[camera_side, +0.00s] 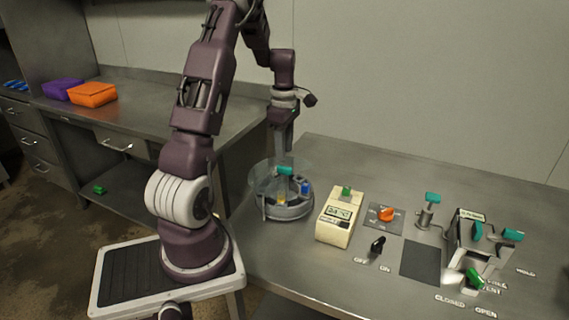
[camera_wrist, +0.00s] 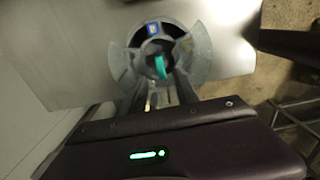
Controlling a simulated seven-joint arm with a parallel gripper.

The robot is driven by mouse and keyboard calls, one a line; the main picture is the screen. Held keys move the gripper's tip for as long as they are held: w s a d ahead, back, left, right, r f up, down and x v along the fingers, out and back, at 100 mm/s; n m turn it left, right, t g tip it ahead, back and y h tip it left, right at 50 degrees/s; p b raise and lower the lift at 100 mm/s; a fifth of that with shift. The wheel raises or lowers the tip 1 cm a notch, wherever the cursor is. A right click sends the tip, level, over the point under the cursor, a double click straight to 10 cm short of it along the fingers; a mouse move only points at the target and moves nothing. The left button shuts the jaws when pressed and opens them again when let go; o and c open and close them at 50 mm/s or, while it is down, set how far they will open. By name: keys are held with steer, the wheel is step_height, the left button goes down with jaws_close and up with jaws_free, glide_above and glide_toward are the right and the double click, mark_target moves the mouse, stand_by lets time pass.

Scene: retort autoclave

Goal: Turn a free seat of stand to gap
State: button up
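The stand (camera_side: 285,212) is a round grey drum with a clear upper part, at the left end of the steel bench. A teal handle (camera_side: 285,170) rises at its centre; it also shows in the wrist view (camera_wrist: 160,67). A blue piece (camera_side: 304,188) and a yellow piece (camera_side: 278,200) show in the stand. In the wrist view the blue piece (camera_wrist: 153,29) sits at the rim's far side. My gripper (camera_wrist: 163,84) points down over the stand, with its fingers apart around the handle's line. I cannot tell whether they touch it. Which seats are free is unclear.
A cream box with a display (camera_side: 338,218) stands right of the stand. Beyond it are an orange knob (camera_side: 386,215), a black switch (camera_side: 377,246), a teal-topped post (camera_side: 430,208) and a metal unit with teal and green handles (camera_side: 468,240). Orange (camera_side: 93,94) and purple (camera_side: 60,90) packs lie on the back counter.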

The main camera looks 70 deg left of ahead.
mark_target(285, 167)
step_height(285, 167, down, 5)
steer(key=shift+d+f, duration=0.1)
steer(key=shift+f, duration=0.1)
steer(key=shift+c, duration=0.3)
jaws_close()
stand_by(1.1)
